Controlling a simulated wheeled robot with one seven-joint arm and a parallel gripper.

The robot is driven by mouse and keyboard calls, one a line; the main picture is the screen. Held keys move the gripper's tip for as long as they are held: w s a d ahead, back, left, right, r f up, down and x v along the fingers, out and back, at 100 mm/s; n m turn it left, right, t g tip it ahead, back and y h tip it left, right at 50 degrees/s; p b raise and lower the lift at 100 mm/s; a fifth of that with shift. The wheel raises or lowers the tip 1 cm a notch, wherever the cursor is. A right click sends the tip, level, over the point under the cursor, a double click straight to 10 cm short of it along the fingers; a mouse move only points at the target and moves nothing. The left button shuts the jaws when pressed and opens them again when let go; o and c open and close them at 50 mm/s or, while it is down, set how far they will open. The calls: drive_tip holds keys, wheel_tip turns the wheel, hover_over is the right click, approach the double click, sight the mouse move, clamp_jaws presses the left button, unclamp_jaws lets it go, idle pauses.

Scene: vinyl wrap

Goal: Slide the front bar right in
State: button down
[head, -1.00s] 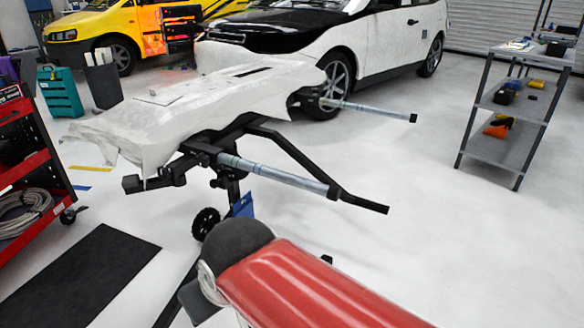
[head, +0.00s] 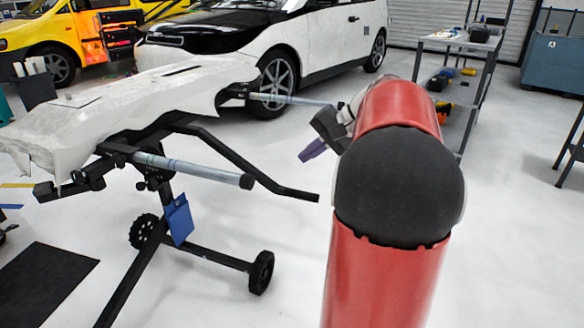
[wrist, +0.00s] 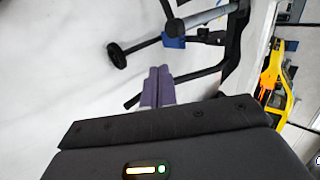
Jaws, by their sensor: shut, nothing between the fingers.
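The front bar (head: 200,171) is a grey-blue tube with a dark end cap, sticking out to the right from the near side of the black stand (head: 215,150). In the wrist view the grey tube (wrist: 205,17) shows at the top, beyond my fingers. A second, similar bar (head: 290,99) sticks out farther back; my arm is close to its right end in the picture. My gripper (head: 312,151) has purple fingers, which are together and empty. It is to the right of the front bar's end cap, apart from it. The fingers also show in the wrist view (wrist: 158,82).
A white-wrapped panel (head: 110,100) lies on the stand. The stand has wheels and a blue tag (head: 179,220). A black angled arm of the stand reaches right, below my gripper. A shelf rack (head: 460,42) stands behind my arm.

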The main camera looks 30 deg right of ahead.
drive_tip(key=shift+w+a+r+x, duration=0.25)
drive_tip(key=shift+w+r+x, duration=0.1)
drive_tip(key=shift+x, duration=1.8)
drive_tip(key=shift+w+a+r+x, duration=0.2)
drive_tip(key=shift+r+x, duration=0.15)
drive_tip(key=shift+x, duration=1.85)
drive_tip(key=shift+w+a+r+x, duration=0.25)
drive_tip(key=shift+w+r+x, duration=0.1)
drive_tip(key=shift+x, duration=1.8)
drive_tip(key=shift+s, duration=0.1)
